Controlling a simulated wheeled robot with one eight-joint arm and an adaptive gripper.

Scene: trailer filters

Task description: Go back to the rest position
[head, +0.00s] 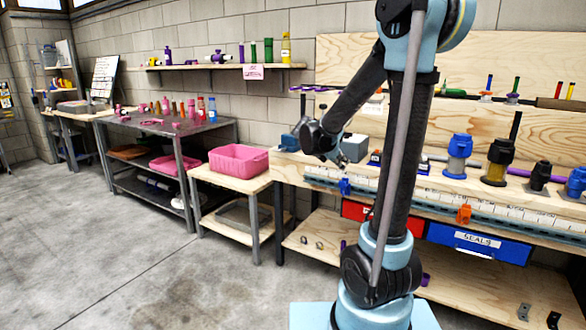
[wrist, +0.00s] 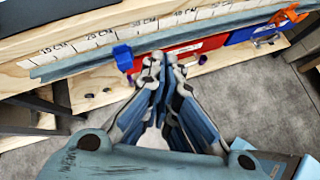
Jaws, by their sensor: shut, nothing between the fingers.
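My gripper (wrist: 160,65) is shut and empty in the wrist view, pointing toward the front edge of the wooden workbench. In the head view my gripper (head: 340,160) hangs at the end of my bent arm, in front of the bench's left part. A blue clip (wrist: 123,57) on the bench's front rail is close to the left of the fingertips in the wrist view. The same blue clip (head: 345,187) shows just below my gripper in the head view. I cannot tell whether they touch.
The workbench (head: 290,170) holds blue, yellow and black filter parts (head: 459,155). Below hang a red drawer (head: 355,211) and a blue drawer (head: 478,243). An orange clip (head: 464,214) is on the rail. A pink bin (head: 238,160) stands left. The concrete floor (head: 130,260) at left is clear.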

